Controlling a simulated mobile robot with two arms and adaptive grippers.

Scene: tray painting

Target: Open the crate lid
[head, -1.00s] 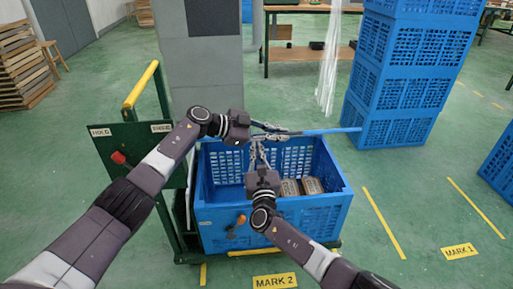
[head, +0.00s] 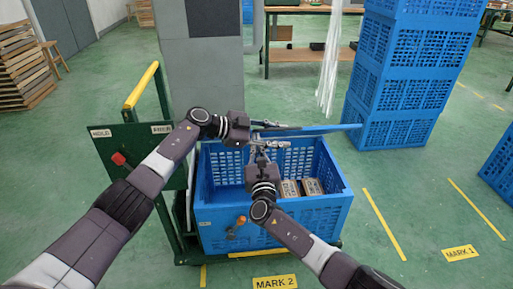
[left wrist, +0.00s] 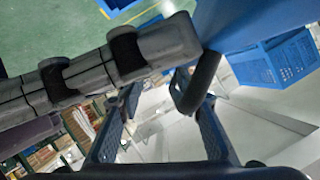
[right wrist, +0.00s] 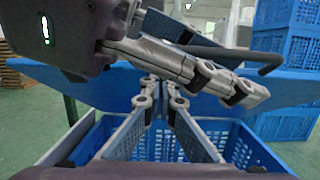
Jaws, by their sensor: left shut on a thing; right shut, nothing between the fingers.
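The blue crate (head: 275,228) stands open on a green cart, with small brown packages (head: 312,187) inside. Its blue lid (head: 335,128) is raised at the back, seen nearly edge-on in the head view; in the right wrist view it is a broad blue panel (right wrist: 95,84). My left gripper (head: 272,125) is shut on the lid's dark handle (left wrist: 203,85), above the crate's far side. My right gripper (head: 262,145) is shut and empty; its fingertips (right wrist: 160,88) are close in front of the lid. Whether they touch it is unclear.
The cart's yellow handle (head: 140,85) and green panel (head: 125,152) stand left of the crate. A grey column (head: 205,70) is behind it. Blue crates (head: 405,85) are stacked at the back right.

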